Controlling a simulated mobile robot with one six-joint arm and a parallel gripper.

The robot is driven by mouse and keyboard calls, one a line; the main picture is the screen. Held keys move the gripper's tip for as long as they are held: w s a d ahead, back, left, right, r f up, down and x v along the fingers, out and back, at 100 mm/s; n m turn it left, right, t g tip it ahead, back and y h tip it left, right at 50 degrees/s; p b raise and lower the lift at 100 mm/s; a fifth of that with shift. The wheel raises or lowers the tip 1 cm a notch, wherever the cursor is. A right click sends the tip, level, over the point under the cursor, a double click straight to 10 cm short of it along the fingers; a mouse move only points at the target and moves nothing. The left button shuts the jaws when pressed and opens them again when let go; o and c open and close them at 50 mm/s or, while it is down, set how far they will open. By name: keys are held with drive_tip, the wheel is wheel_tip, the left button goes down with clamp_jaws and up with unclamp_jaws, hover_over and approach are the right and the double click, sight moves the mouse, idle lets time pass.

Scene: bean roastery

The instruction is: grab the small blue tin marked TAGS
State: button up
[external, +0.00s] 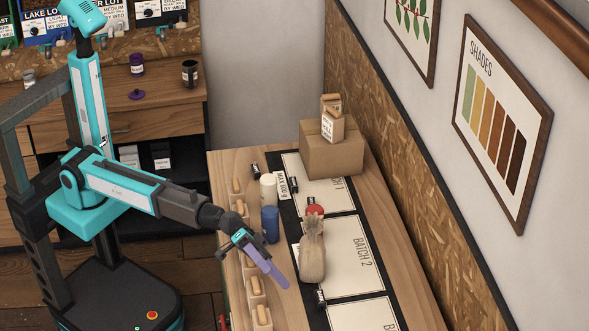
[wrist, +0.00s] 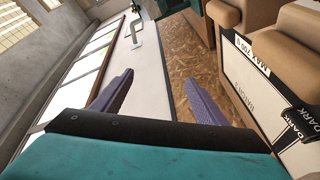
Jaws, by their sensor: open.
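A small blue tin (external: 271,224) stands upright on the wooden table in the external view, just below a white cylinder. No marking on it can be read from here. My gripper (external: 284,283) has purple fingers and hangs over the table, nearer the camera than the blue tin and apart from it. In the wrist view my gripper (wrist: 158,78) is open, with nothing between the fingers. The blue tin does not show in the wrist view.
A white cylinder (external: 268,187) stands beside the blue tin. A tan tied sack (external: 312,258) and a red round item (external: 315,210) are to its right. A cardboard box (external: 331,154) stands at the far end. Wooden trays line the left edge (external: 262,318).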

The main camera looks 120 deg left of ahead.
drive_tip(key=s+a+f+m+g, duration=0.1)
drive_tip(key=s+a+m, duration=0.4)
drive_tip(key=a, duration=0.7)
drive_tip(key=m+g, duration=0.4)
drive_tip(key=m, duration=0.3)
approach(269, 209)
drive_tip(key=shift+h, duration=0.3)
drive_tip(key=w+d, duration=0.1)
drive_tip(key=w, duration=0.2)
drive_tip(key=w+d, duration=0.2)
drive_tip(key=w, duration=0.1)
drive_tip(key=w+d+r, duration=0.1)
drive_tip(key=w+d, duration=0.1)
drive_tip(key=w, duration=0.1)
drive_tip(key=shift+w+p, duration=0.2)
drive_tip(key=shift+p, duration=0.2)
drive_tip(key=s+a+m, duration=0.1)
drive_tip(key=s, duration=0.1)
drive_tip(key=s+a+f, duration=0.1)
drive_tip(key=s+a, duration=0.1)
drive_tip(key=s, duration=0.1)
drive_tip(key=s+a+m+g, duration=0.1)
drive_tip(key=s+a, duration=0.1)
drive_tip(key=s, duration=0.1)
drive_tip(key=shift+f+m, duration=0.3)
drive_tip(key=shift+f, duration=0.1)
drive_tip(key=shift+p+x, duration=0.95)
drive_tip(key=shift+x, duration=3.35)
drive_tip(key=shift+w+d+f, duration=0.1)
